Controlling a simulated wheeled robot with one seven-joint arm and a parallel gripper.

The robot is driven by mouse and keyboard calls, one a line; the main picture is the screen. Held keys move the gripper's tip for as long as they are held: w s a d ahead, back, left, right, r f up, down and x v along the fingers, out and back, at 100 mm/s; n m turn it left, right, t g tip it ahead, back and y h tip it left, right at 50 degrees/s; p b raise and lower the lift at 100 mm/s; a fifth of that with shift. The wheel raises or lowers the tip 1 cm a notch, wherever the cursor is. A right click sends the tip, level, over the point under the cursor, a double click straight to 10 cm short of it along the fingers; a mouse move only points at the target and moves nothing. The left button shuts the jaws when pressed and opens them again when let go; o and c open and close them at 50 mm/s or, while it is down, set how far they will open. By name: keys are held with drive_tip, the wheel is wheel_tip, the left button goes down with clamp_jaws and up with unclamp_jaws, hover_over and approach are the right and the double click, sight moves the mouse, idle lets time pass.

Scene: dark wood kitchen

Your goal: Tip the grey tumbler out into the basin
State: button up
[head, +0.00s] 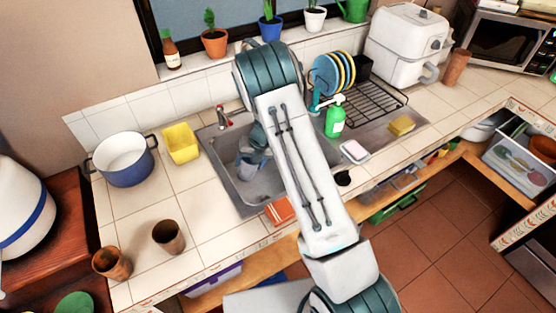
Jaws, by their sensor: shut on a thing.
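The metal basin (222,165) is set in the tiled counter at the middle of the head view. My gripper (250,158) hangs low over the basin, partly hidden behind my own arm. It is shut on a small grey thing, which appears to be the grey tumbler (246,172). The tumbler's tilt and what is inside it are too small and covered to tell. The red-handled tap (224,117) stands at the basin's back edge, left of my gripper.
A blue pot (124,160) and yellow container (182,143) stand left of the basin. Two brown cups (169,237) (112,263) stand at the front left. A green soap bottle (335,117), sponge (402,125) and dish rack (367,104) are to the right.

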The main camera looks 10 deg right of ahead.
drive_tip(key=shift+w+d+r+y, duration=0.1)
drive_tip(key=shift+d+r+y, duration=0.1)
drive_tip(key=shift+d+y, duration=0.45)
drive_tip(key=shift+w+d+r+y, duration=0.1)
drive_tip(key=shift+d+r+y, duration=0.1)
drive_tip(key=shift+d+y, duration=0.45)
drive_tip(key=shift+d+r+y+b, duration=0.2)
drive_tip(key=shift+y+b, duration=0.2)
drive_tip(key=shift+b, duration=0.3)
drive_tip(key=shift+d+r+y+b, duration=0.1)
drive_tip(key=shift+d+y+b, duration=0.05)
drive_tip(key=shift+y+b, duration=0.2)
drive_tip(key=shift+d+r+m+y+b, duration=0.2)
drive_tip(key=shift+r+y+b, duration=0.25)
drive_tip(key=shift+y+b, duration=0.85)
drive_tip(key=shift+d+r+m+y+b, duration=0.1)
drive_tip(key=shift+d+r+y+b, duration=0.25)
drive_tip(key=shift+y+b, duration=0.95)
drive_tip(key=shift+r+y, duration=0.35)
drive_tip(key=shift+y, duration=0.2)
drive_tip(key=shift+d, duration=0.15)
drive_tip(key=shift+d+y, duration=0.2)
drive_tip(key=shift+y, duration=0.1)
drive_tip(key=shift+d+r, duration=0.1)
drive_tip(key=shift+d+y, duration=0.25)
drive_tip(key=shift+y, duration=0.15)
